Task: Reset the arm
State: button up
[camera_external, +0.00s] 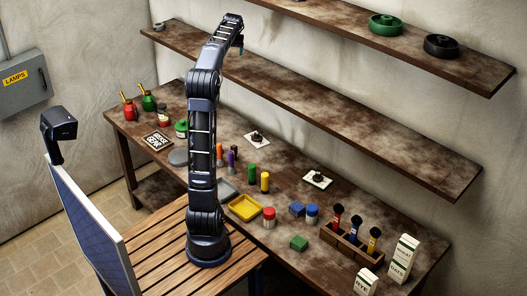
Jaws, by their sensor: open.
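My arm stands nearly upright on a slatted wooden platform (168,254) in front of a brown workbench (330,226). The arm's upper part leans up and to the right. My gripper (239,42) is at the top of the arm, high above the bench and near the upper wall shelf. It is small in this view and partly hidden by the last link. It is open and I see nothing held in it.
Two wall shelves (340,120) run behind the arm. A dark panel (92,232) stands at the left.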

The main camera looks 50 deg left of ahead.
jog(key=s+d+f+m+h, duration=0.1)
jog(key=s+d, duration=0.3)
jog(key=d, duration=0.7)
jog(key=s+d+f+m+t, duration=0.15)
jog(key=s+d, duration=0.35)
jog(key=d, duration=0.5)
jog(key=s+d+f+m+h, duration=0.15)
jog(key=s+d, duration=0.25)
jog(key=d, duration=0.7)
jog(key=s+d+f+m+h, duration=0.1)
jog(key=s+d+f+m, duration=0.1)
jog(key=s+d+f, duration=0.6)
jog(key=s+d+f+m+h, duration=0.1)
jog(key=s+d+f+m, duration=0.1)
jog(key=s+d+f, duration=0.6)
jog(key=s, duration=0.5)
